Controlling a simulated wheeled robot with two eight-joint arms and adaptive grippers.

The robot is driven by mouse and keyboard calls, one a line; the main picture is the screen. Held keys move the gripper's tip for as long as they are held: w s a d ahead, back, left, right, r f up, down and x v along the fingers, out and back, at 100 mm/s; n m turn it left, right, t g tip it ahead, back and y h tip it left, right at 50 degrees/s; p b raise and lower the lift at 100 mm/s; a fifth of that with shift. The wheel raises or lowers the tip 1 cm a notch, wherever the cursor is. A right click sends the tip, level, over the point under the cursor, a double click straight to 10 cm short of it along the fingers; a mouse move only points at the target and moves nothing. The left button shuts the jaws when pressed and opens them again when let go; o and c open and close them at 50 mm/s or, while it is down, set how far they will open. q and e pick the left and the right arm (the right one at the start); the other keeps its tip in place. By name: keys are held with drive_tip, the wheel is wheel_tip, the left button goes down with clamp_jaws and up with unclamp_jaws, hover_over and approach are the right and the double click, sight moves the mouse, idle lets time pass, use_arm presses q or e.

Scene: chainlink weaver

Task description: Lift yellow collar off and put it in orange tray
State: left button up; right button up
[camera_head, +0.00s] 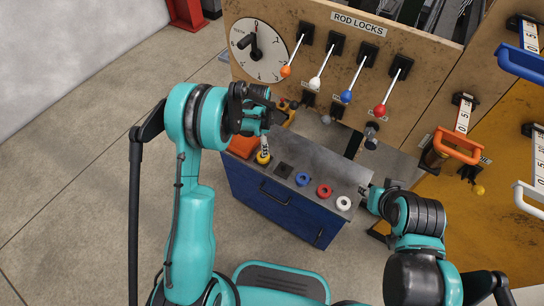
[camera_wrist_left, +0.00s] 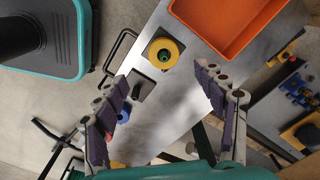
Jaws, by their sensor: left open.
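The yellow collar (camera_head: 263,158) sits around an upright post on the bench, left of an empty dark square base. In the left wrist view the collar (camera_wrist_left: 155,47) shows from above as a ring around a green centre on a dark square. The orange tray (camera_head: 241,147) lies left of the collar; in the left wrist view the tray (camera_wrist_left: 238,53) is empty. My left gripper (camera_wrist_left: 161,78) is open and empty, its fingers spread with the collar beyond them. In the head view my left gripper (camera_head: 264,116) is above the bench. My right gripper (camera_head: 369,193) is low beside the bench's right end, its fingers unclear.
Blue (camera_head: 302,179), red (camera_head: 324,190) and white (camera_head: 343,203) rings stand in a row on the grey bench top (camera_head: 318,160). Behind it rises a wooden panel with a dial (camera_head: 258,50) and several levers. An orange handle (camera_head: 457,147) juts out at the right.

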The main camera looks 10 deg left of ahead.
use_arm(q)
drive_tip(key=shift+m, duration=0.3)
drive_tip(key=f, duration=0.3)
drive_tip(key=f+b, duration=0.1)
drive_tip(key=shift+w+d+f, duration=0.15)
drive_tip(key=shift+w+d, duration=0.05)
drive_tip(key=shift+d, duration=0.1)
drive_tip(key=f+b, duration=0.2)
drive_tip(key=f, duration=0.1)
drive_tip(key=f+b, duration=0.1)
drive_tip(key=f, duration=0.1)
drive_tip(key=shift+w+a+f, duration=0.2)
drive_tip(key=shift+w+f, duration=0.05)
drive_tip(key=shift+w, duration=0.1)
drive_tip(key=shift+r, duration=0.15)
drive_tip(key=c, duration=1.5)
